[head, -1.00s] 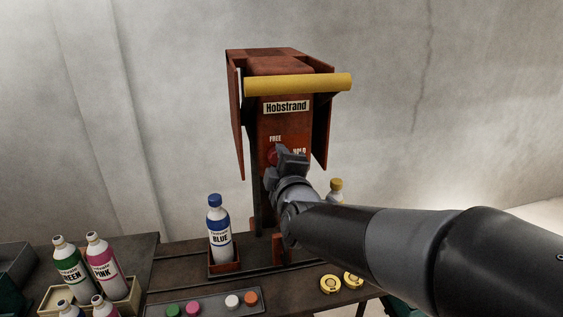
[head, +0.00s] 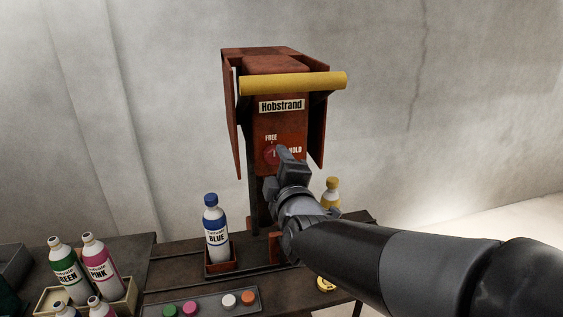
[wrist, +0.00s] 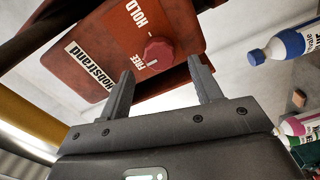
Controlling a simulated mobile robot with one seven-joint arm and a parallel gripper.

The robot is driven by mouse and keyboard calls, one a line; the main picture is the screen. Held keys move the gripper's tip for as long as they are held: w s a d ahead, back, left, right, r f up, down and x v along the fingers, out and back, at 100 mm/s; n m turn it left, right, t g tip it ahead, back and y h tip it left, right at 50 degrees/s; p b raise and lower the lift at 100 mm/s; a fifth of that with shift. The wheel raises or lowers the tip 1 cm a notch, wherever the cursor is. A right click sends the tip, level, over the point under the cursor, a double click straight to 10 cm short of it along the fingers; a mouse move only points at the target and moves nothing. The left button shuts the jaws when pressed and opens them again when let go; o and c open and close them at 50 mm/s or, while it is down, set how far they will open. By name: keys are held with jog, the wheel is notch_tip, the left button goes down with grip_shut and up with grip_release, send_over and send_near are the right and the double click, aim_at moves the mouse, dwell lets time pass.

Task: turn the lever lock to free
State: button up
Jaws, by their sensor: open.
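The lever lock is a round red knob (head: 270,155) on the front of the rust-red Hobstrand machine (head: 266,90). FREE is printed above it and HOLD to its right. In the wrist view the knob (wrist: 159,53) shows whole, with white marks by its edge; I cannot tell which label it points to. My gripper (head: 283,156) is in front of the knob's right side and hides part of it in the head view. In the wrist view my gripper (wrist: 161,76) is open and empty, its fingers spread wider than the knob, which lies beyond the tips, apparently apart.
A yellow bar (head: 293,82) crosses the machine's top. A blue-capped bottle (head: 216,235) stands in a holder below left; a yellow-capped bottle (head: 331,192) stands behind my arm. A tray of coloured caps (head: 205,303) and a bottle crate (head: 127,293) are at the front left.

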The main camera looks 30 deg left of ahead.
jog(key=v, duration=0.7)
jog(key=shift+s+d, duration=0.1)
jog(key=w+d+f+m+g+h, duration=0.1)
jog(key=d+f+m+h, duration=0.2)
jog(key=d, duration=0.4)
jog(key=w+d+f+m+h, duration=0.1)
jog(key=w+d+m+h, duration=0.1)
jog(key=d+m, duration=0.4)
jog(key=w+d+f+m+g+h, duration=0.1)
jog(key=d+f+m+h, duration=0.15)
jog(key=d, duration=0.65)
jog(key=s+d+f+m+g+h, duration=0.2)
jog(key=s+d+m, duration=0.4)
jog(key=d, duration=0.3)
jog(key=s+d+f+m+g+h, duration=0.2)
jog(key=s+d+m, duration=0.4)
jog(key=d, duration=0.3)
jog(key=shift+d+f+m+g+h, duration=0.25)
jog(key=shift+f+m+g+h, duration=0.15)
jog(key=shift+g+h, duration=0.25)
